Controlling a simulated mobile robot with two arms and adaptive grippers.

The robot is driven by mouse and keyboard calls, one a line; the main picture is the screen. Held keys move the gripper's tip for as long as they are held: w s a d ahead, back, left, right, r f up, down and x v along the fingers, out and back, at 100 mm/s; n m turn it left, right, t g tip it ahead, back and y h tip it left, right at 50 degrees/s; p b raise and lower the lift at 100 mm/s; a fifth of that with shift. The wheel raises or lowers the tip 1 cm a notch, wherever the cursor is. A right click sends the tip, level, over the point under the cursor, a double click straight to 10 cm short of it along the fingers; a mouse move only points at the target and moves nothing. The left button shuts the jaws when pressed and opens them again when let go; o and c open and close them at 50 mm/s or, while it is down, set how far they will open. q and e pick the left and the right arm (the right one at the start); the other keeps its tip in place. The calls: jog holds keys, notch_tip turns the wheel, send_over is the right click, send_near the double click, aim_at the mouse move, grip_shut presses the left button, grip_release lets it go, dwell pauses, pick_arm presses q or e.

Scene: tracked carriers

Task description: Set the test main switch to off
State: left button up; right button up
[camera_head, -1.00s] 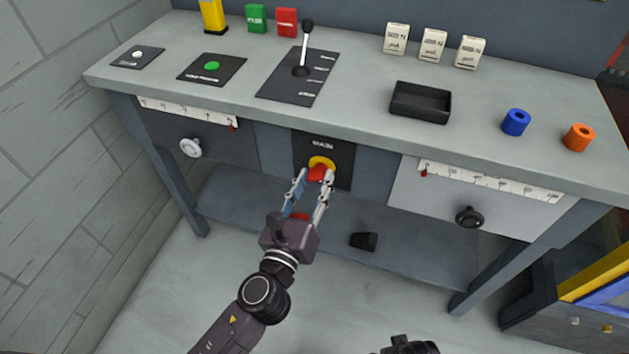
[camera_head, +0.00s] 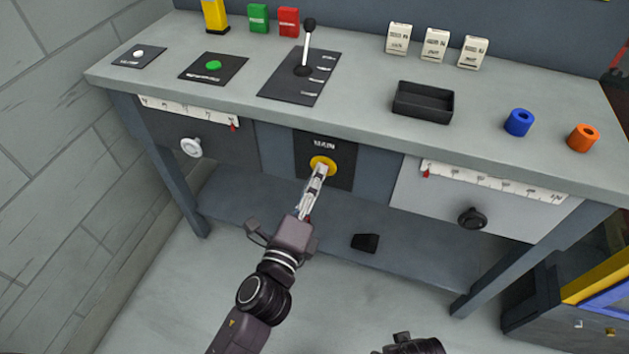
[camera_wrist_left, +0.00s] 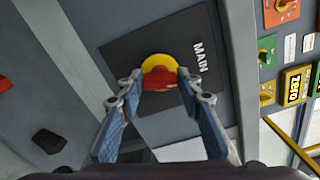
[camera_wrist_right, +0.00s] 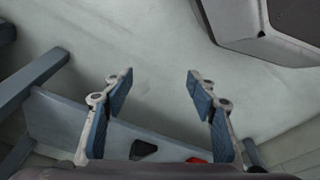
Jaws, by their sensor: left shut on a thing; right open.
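The main switch shows a yellow disc (camera_head: 322,165) on a black panel lettered MAIN (camera_head: 340,170), set in the front of the bench. Its red handle (camera_wrist_left: 162,99) shows in the left wrist view, in front of the yellow disc. My left gripper (camera_head: 320,172) is shut on the red handle, with a fingertip on each side of it. In the head view the fingers hide the handle. My right gripper (camera_wrist_right: 158,75) is open and empty, over the floor in the right wrist view.
The bench top (camera_head: 345,95) carries a black lever (camera_head: 306,50), a black tray (camera_head: 422,101), and blue (camera_head: 519,122) and orange (camera_head: 583,138) cylinders. A white knob (camera_head: 191,147) and a black knob (camera_head: 471,218) flank the switch. A black block (camera_head: 366,242) sits below.

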pick_arm(q)
jog(key=shift+n, duration=1.7)
pick_arm(e)
jog(key=shift+s+d+f, duration=0.1)
jog(key=shift+s+f, duration=0.1)
jog(key=shift+f, duration=0.35)
pick_arm(q)
jog(key=shift+f, duration=0.1)
pick_arm(e)
jog(key=shift+f, duration=0.1)
jog(key=shift+w, duration=0.2)
pick_arm(q)
jog(key=o, duration=1.1)
jog(key=shift+o, duration=0.3)
pick_arm(e)
jog(key=shift+s, duration=0.35)
jog(key=shift+s, duration=0.1)
